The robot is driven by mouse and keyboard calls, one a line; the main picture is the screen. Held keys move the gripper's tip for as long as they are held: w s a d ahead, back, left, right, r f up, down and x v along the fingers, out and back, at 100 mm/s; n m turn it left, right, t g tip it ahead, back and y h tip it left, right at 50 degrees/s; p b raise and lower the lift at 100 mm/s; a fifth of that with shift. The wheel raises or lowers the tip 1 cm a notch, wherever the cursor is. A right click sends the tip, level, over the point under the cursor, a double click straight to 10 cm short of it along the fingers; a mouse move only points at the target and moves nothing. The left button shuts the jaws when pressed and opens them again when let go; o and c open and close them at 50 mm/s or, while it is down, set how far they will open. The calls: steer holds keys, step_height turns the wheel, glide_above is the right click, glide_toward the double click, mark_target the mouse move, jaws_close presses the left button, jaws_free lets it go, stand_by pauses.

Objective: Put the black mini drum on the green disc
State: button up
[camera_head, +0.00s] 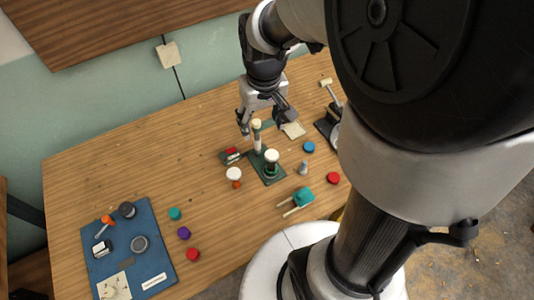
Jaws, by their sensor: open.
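My gripper (267,121) is open above the back middle of the table, its fingers spread and pointing down. A pale post with a cream top (257,125) stands under and between the fingers; I cannot tell whether they touch it. A small black item with a white face (108,246) on the blue mat at the front left may be the black mini drum, but it is too small to be sure. A teal-green disc (175,213) lies on bare wood just right of that mat.
The blue mat (161,226) also holds a grey disc (139,244) and a dark round piece (127,209). Purple (184,232) and red (193,254) discs lie beside it. White-topped goblets (233,174) (271,156) stand mid-table. The left back is clear.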

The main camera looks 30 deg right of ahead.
steer(key=s+a+r+t, duration=0.1)
steer(key=s+a+r, duration=0.1)
steer(key=s, duration=0.3)
steer(key=s+a+r+n+t, duration=0.1)
steer(key=s+a+r, duration=0.1)
steer(key=s+r, duration=0.2)
steer(key=s+a+r, duration=0.2)
steer(key=s+r, duration=0.1)
steer(key=s, duration=0.3)
steer(key=shift+s+a+t, duration=0.15)
steer(key=shift+a+t, duration=0.25)
steer(key=shift+r, duration=0.1)
